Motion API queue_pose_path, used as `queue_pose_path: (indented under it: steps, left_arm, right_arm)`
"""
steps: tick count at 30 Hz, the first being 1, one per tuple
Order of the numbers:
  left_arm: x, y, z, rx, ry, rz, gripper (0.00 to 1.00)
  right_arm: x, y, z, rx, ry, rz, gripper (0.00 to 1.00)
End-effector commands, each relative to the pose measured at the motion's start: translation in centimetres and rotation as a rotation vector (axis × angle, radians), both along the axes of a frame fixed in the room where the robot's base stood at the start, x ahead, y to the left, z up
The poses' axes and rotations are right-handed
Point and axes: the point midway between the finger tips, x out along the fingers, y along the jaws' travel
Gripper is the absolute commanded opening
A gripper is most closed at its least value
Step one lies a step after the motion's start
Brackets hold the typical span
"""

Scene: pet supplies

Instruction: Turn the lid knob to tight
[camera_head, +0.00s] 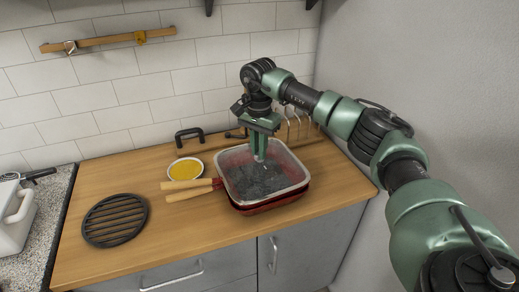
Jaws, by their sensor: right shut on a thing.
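A square red pan (268,204) with two light wooden handles stands on the counter at centre right. A pale-rimmed, see-through lid or vessel (297,184) sits in its top, with dark grey inside. My right gripper (259,157) points straight down into it from above, its green fingers inside the rim. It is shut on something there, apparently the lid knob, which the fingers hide. No mark for tight or loose can be made out. My left gripper is not in view.
A round black grate (115,220) lies at left on the wooden counter (160,244). A bowl of yellow stuff (185,169) stands left of the pan. A metal rack (300,127) stands behind. A white vessel (14,215) is at far left. The front counter is clear.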

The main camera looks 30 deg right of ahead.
Motion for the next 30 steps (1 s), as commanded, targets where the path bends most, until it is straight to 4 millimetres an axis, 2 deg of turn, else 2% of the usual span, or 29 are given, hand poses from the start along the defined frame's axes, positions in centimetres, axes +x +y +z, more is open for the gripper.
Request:
queue_pose_path:
  steps: [30]
  left_arm:
    - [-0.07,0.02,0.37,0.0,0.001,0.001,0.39]
  right_arm:
    - [0.64,0.0,0.18,0.001,-0.003,-0.964,0.0]
